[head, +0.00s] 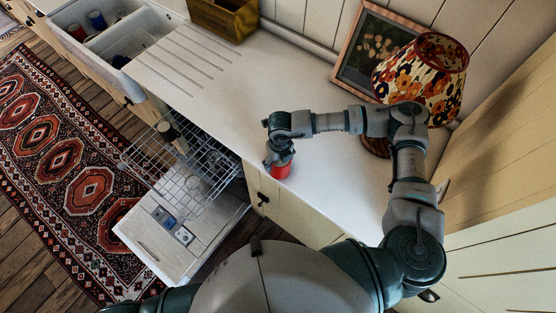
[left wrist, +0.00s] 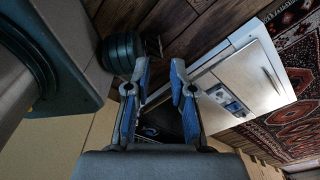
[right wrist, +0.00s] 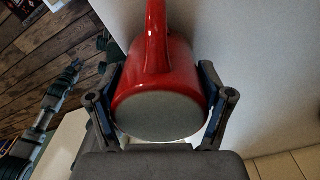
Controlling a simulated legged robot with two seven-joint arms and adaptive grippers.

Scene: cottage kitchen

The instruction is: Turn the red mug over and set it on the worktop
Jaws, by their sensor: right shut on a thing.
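The red mug (head: 281,171) is at the front edge of the white worktop (head: 330,185) in the head view. My right gripper (head: 279,162) points down and is shut on it. In the right wrist view the mug (right wrist: 160,85) sits between both fingers, its pale base facing my palm and its handle at the top, so it is upside down. Its mouth is hidden. I cannot tell whether it touches the worktop. My left gripper (left wrist: 158,100) is open and empty in the left wrist view, over the floor; the head view does not show it.
An open dishwasher has a pulled-out wire rack (head: 195,165) and lowered door (head: 165,240) left of the mug. A sink (head: 105,40) with cups is at upper left. A patterned lamp (head: 420,75) and picture frame (head: 365,55) stand behind. The worktop's middle is clear.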

